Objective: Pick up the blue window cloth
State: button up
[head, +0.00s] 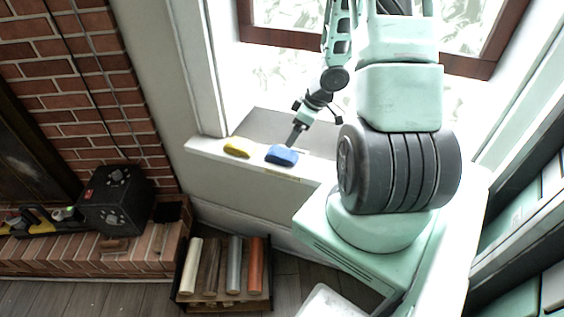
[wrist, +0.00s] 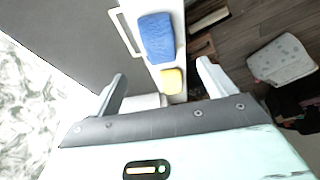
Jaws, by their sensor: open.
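The blue window cloth (head: 282,155) lies on the white window ledge (head: 208,148), a thick folded pad near the ledge's front edge. It also shows in the wrist view (wrist: 157,37), at the top centre. My gripper (head: 294,138) is right by the cloth in the head view, its end just above the cloth's far side. In the wrist view my gripper (wrist: 160,72) has its two fingers wide apart with nothing held between them. The cloth appears beyond the fingertips there. Whether a finger touches it I cannot tell.
A yellow cloth or sponge (head: 237,150) lies left of the blue cloth on the ledge. Below stands a crate (head: 223,301) with several rolls. A black box (head: 115,200) sits on the brick hearth (head: 90,258) at left.

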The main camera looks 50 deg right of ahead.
jog(key=b, duration=0.2)
send_over(284, 151)
jog(key=s, duration=0.2)
jog(key=f, duration=0.4)
jog(key=shift+d+f, duration=0.2)
jog(key=shift+f, duration=0.2)
jog(key=shift+b+x, duration=1.7)
jog(key=shift+x, duration=0.8)
jog(key=shift+f, duration=0.25)
jog(key=c, duration=1.1)
